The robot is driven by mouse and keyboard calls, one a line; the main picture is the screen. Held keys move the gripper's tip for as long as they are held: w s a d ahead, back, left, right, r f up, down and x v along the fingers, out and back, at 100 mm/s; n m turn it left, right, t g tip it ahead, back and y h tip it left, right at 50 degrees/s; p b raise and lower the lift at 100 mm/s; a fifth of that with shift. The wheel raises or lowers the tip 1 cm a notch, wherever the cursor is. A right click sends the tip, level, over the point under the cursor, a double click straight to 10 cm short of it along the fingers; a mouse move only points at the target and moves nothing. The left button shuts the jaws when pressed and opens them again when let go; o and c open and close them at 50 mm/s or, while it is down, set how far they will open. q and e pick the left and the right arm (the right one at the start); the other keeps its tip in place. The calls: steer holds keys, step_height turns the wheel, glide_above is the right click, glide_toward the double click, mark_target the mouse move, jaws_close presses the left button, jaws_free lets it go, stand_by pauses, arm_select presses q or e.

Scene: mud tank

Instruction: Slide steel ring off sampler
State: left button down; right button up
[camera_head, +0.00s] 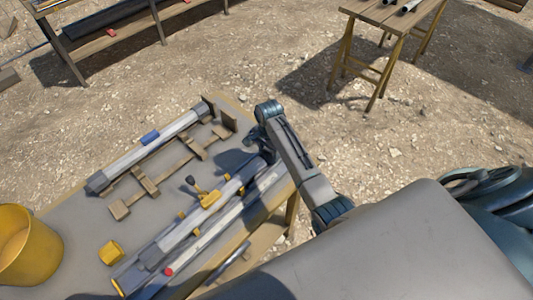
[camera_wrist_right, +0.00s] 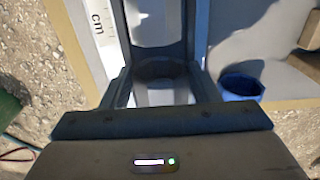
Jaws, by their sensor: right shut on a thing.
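A long grey sampler tube (camera_head: 195,235) lies slantwise on the worktable in the head view, with a yellow clamp (camera_head: 209,199) partway along it. My right gripper (camera_head: 266,152) is at the tube's upper right end. In the right wrist view a dark grey ring-like piece (camera_wrist_right: 162,70), seemingly the steel ring, sits between the two fingers, and the right gripper (camera_wrist_right: 160,88) is shut on it. I cannot tell whether the ring is still around the tube. My left gripper is not in view.
A yellow bucket (camera_head: 28,245) and a yellow block (camera_head: 111,252) stand at the left. A blue cap (camera_wrist_right: 240,86) and a cm scale (camera_wrist_right: 99,30) flank the gripper.

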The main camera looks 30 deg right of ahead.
steer(key=shift+w+d, duration=0.1)
steer(key=shift+d, duration=0.15)
steer(key=o, duration=1.3)
steer(key=shift+c, duration=0.2)
steer(key=shift+r, duration=0.15)
steer(key=shift+r, duration=0.35)
step_height(320, 180, up, 9)
steer(key=b, duration=0.2)
steer(key=shift+b, duration=0.3)
steer(key=shift+r, duration=0.45)
